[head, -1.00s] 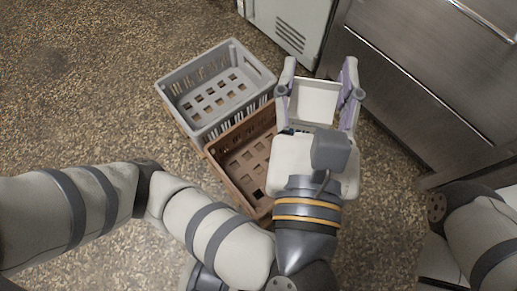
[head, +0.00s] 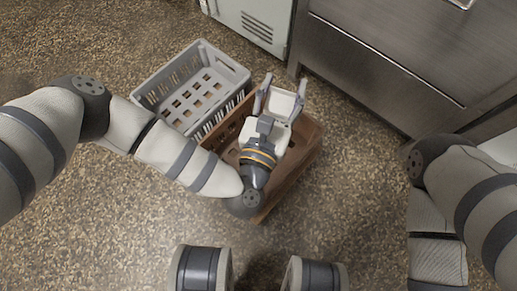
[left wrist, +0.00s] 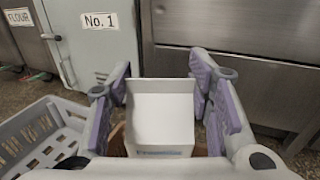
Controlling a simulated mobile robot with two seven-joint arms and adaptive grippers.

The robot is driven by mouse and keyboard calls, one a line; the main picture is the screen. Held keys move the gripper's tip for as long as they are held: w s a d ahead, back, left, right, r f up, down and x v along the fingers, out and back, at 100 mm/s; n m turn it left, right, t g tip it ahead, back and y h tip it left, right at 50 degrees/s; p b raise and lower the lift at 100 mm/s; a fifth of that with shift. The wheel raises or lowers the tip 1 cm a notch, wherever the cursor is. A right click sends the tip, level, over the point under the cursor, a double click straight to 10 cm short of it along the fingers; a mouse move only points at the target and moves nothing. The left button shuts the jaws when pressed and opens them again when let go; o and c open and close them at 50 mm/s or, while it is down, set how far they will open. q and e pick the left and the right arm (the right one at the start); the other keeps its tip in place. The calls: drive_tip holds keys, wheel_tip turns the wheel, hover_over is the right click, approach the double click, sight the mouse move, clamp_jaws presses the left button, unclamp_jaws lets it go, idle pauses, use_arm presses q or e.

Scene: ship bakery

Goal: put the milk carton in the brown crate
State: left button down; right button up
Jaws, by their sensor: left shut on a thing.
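The milk carton is a white box (head: 281,103) between the fingers of my left gripper (head: 279,96) in the head view. In the left wrist view the carton (left wrist: 162,108) fills the gap between the purple-padded fingers (left wrist: 163,95), with part of a blue print at its lower edge. My left gripper is shut on it. The brown crate (head: 297,168) lies below the gripper, which is over the crate in the head view. The carton's underside is hidden, so I cannot tell whether it touches the crate floor. My right gripper is not in view; only my right arm shows.
A grey crate (head: 222,62) stands against the brown crate's left side; it also shows in the left wrist view (left wrist: 46,133). A pale cabinet (left wrist: 92,40) marked No. 1 and steel units (head: 365,62) stand behind. Speckled floor is free to the left and front.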

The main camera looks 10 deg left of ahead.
use_arm(q)
drive_tip(key=shift+w+a+f, duration=0.2)
drive_tip(key=shift+w+a, duration=0.1)
drive_tip(key=shift+w, duration=0.05)
wheel_tip(320, 180, down, 10)
drive_tip(key=b, duration=0.4)
drive_tip(key=shift+w+a+f+b, duration=0.1)
drive_tip(key=shift+b, duration=0.2)
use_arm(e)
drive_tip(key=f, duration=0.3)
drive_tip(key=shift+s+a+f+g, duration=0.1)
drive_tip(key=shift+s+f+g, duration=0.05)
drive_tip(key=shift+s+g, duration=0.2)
use_arm(q)
drive_tip(key=shift+f, duration=0.15)
drive_tip(key=c, duration=0.8)
unclamp_jaws()
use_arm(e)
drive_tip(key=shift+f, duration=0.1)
